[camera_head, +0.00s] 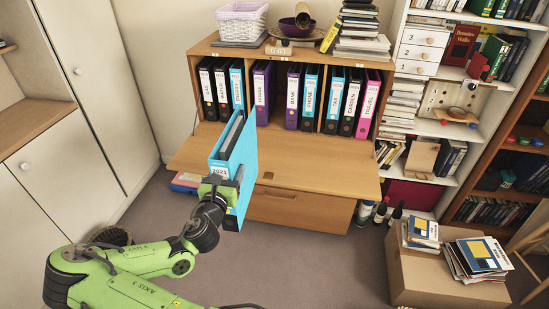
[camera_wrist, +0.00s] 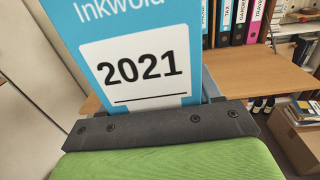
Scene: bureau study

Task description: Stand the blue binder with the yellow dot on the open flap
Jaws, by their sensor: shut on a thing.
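A blue binder (camera_head: 238,157) with a white label reading 2021 is held upright in my gripper (camera_head: 222,186). The gripper is shut on its spine, and the label fills much of the wrist view (camera_wrist: 140,72). A yellow dot cannot be made out on it. The open flap (camera_head: 315,161) of the bureau is a flat wooden board with a small dark inset near its front. The binder is in front of the flap's left part and hides some of it. Its lower end shows below the flap's front edge, so it appears apart from the flap.
Several binders, black, blue, purple and pink (camera_head: 366,104), stand in the compartments behind the flap. The flap's middle and right are clear. Bottles (camera_head: 380,211) stand on the floor to the right. A cardboard box (camera_head: 440,276) with books is at the lower right.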

